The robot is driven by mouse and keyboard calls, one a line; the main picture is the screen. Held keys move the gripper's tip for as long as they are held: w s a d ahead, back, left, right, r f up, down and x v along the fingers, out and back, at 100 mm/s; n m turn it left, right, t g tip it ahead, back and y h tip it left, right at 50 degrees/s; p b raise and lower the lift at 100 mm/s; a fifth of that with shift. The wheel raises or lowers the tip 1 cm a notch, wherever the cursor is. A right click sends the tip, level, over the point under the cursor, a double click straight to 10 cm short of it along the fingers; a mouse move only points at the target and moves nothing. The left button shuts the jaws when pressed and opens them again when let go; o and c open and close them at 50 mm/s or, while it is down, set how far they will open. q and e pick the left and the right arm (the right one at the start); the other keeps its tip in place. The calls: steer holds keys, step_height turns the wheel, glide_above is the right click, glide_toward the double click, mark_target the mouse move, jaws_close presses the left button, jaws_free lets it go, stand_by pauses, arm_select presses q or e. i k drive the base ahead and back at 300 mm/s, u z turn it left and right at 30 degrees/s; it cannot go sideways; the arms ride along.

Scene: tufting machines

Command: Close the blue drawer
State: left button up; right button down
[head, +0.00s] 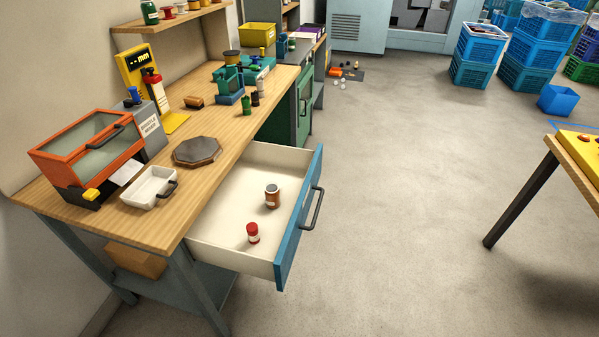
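The blue drawer (299,222) is pulled out from under the wooden workbench (222,128). Its blue front faces right and carries a dark bar handle (313,208). Inside the drawer stand a brown jar with a light lid (272,196) and a small red-capped bottle (253,233). Neither of my grippers shows in the head view.
On the bench are an orange-framed box (88,150), a white tray (149,187) and a dark octagonal plate (197,152). Another table (574,160) stands at the right. Blue crates (477,55) are stacked far back. The floor right of the drawer is clear.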

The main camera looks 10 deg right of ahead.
mark_target(218, 236)
steer(key=u, duration=0.2)
steer(key=i, duration=1.05)
steer(key=z, duration=0.1)
